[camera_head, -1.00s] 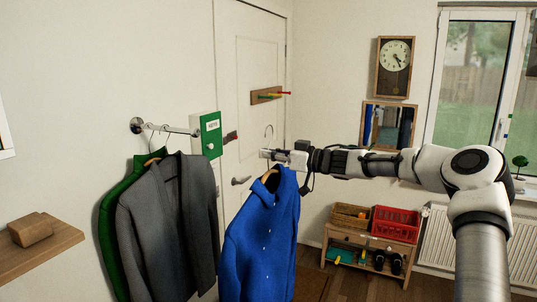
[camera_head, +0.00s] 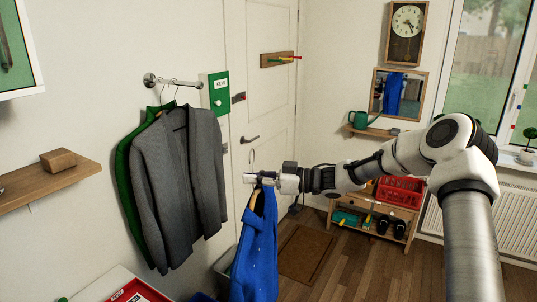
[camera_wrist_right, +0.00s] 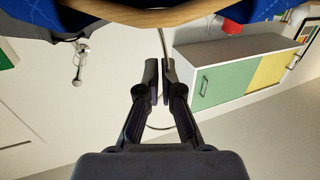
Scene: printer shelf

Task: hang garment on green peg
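My right gripper (camera_head: 264,180) is shut on the wire hook of a wooden hanger (camera_wrist_right: 150,18), seen between its closed fingers in the right wrist view. The blue garment (camera_head: 258,245) hangs from this hanger, below the gripper. The hook's loop rises above the fingers in the head view. The peg rack (camera_head: 270,61) is a short wooden board on the white door, above and beyond the gripper. Small coloured pegs stick out of it to the right; the red tip shows best and the green one is hard to make out. The garment is well apart from the rack. My left gripper is not in view.
A grey jacket (camera_head: 185,165) and a green garment (camera_head: 128,190) hang from a wall rail (camera_head: 175,82) at left. A green key box (camera_head: 215,93) is beside the rail. A shelf (camera_head: 40,185) juts out at left. Air before the door is clear.

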